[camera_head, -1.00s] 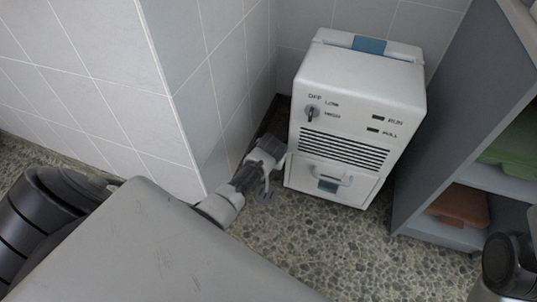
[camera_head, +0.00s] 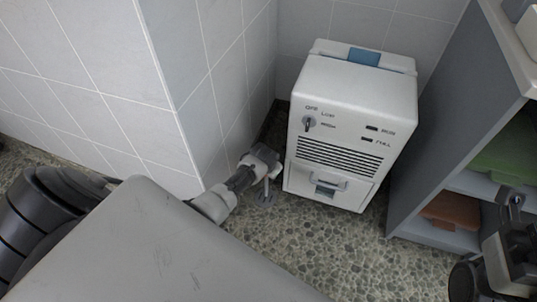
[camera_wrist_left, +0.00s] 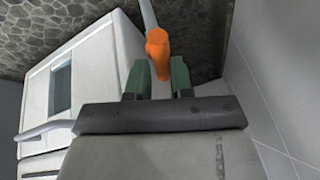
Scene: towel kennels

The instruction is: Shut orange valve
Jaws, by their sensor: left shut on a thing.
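The orange valve (camera_wrist_left: 157,46) shows in the left wrist view on a pale pipe (camera_wrist_left: 148,14). My left gripper (camera_wrist_left: 159,78) has its green fingers on either side of the valve's lower end and is shut on it. In the head view my left gripper (camera_head: 266,178) is low beside the white machine's left side, near the tiled wall corner. The valve itself cannot be made out there. My right gripper (camera_head: 519,250) is at the lower right edge, and its fingers are not clear.
The white machine (camera_head: 352,100) has a dial, a vent grille and a drawer with a handle. A grey shelf (camera_head: 432,140) with an orange-brown folded towel (camera_head: 452,209) and a green one (camera_head: 505,158) stands right. Tiled walls (camera_head: 205,75) close in at left. Pebbled floor (camera_head: 310,240) is clear in front.

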